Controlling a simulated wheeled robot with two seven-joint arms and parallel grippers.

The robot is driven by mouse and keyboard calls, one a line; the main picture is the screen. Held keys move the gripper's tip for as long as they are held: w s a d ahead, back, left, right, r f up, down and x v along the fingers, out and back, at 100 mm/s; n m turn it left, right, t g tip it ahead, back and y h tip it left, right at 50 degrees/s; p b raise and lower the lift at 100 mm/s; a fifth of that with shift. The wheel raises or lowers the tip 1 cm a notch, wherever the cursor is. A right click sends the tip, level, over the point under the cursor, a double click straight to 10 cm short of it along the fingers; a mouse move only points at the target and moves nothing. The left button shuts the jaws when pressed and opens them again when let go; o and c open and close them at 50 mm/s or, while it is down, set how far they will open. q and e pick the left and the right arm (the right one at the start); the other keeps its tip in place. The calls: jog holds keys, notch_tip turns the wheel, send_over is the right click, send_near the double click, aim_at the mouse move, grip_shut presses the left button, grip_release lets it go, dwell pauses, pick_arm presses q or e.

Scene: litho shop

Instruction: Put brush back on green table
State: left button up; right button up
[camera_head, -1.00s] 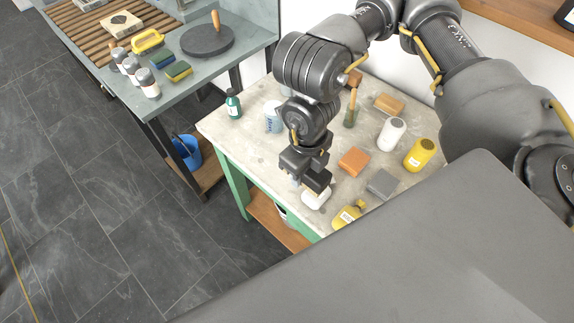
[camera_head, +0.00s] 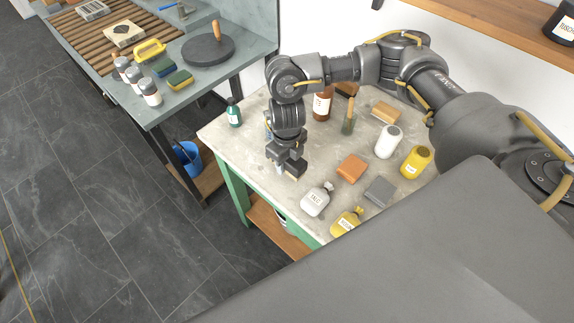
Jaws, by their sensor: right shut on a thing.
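My right gripper (camera_head: 288,174) points down, low over the left front part of the green-legged table (camera_head: 225,135) with its pale grey top. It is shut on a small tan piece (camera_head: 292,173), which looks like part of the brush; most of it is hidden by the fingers. I cannot tell whether it touches the tabletop. Another wooden-handled tool with a dark green lower part (camera_head: 348,120) stands farther back on the table. My left gripper is not in view.
Near the gripper are a white bottle (camera_head: 316,200), a yellow bottle (camera_head: 346,222), an orange block (camera_head: 352,168) and a grey block (camera_head: 380,190). A green bottle (camera_head: 234,113) stands at the left corner.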

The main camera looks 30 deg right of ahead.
aim_at(287, 167)
notch_tip(287, 167, down, 3)
jog(key=shift+r, duration=0.2)
jog(key=shift+f, duration=0.2)
jog(key=o, duration=0.9)
jog(key=shift+o, duration=0.2)
jog(key=shift+r, duration=0.1)
jog(key=shift+r+p, duration=0.25)
jog(key=shift+p, duration=0.1)
notch_tip(287, 167, up, 12)
jog(key=shift+s+f+b, duration=0.1)
jog(key=shift+f+b, duration=0.05)
jog(key=shift+b, duration=0.65)
